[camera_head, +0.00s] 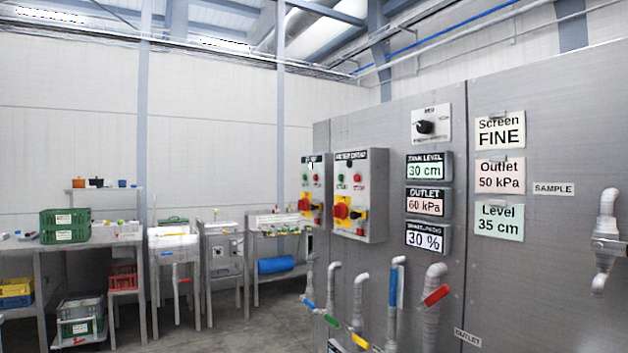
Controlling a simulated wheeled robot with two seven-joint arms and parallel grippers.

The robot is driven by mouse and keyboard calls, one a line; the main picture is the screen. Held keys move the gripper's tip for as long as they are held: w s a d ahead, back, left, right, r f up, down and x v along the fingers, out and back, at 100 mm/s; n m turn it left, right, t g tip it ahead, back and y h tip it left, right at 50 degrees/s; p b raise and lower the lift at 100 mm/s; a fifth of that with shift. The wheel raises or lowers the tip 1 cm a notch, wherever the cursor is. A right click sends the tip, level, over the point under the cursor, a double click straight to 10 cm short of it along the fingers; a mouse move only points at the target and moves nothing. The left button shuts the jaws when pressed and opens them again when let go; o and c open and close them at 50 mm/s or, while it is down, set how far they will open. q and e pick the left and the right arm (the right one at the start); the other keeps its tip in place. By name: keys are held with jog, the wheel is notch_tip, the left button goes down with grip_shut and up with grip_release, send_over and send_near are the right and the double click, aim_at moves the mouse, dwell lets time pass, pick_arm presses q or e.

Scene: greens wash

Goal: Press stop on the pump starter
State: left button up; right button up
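Two grey starter boxes are mounted on the steel panel. The left box (312,190) and the right box (373,197) each have a dark label at the top, too small to read surely, so I cannot tell which is the pump starter. The left box has a green button (306,179) and a red button (317,178), with a red rotary handle (304,204) on yellow below. The right box has a green button (341,178), a red button (358,177) and a larger red handle (341,211) on yellow. Neither gripper is in view.
Displays (430,167) for tank level, outlet and a percentage sit right of the boxes, below a black selector knob (426,127). Pipes with coloured valve handles (436,295) stand out below. Benches with a green crate (66,226) line the left. Floor (220,325) between is clear.

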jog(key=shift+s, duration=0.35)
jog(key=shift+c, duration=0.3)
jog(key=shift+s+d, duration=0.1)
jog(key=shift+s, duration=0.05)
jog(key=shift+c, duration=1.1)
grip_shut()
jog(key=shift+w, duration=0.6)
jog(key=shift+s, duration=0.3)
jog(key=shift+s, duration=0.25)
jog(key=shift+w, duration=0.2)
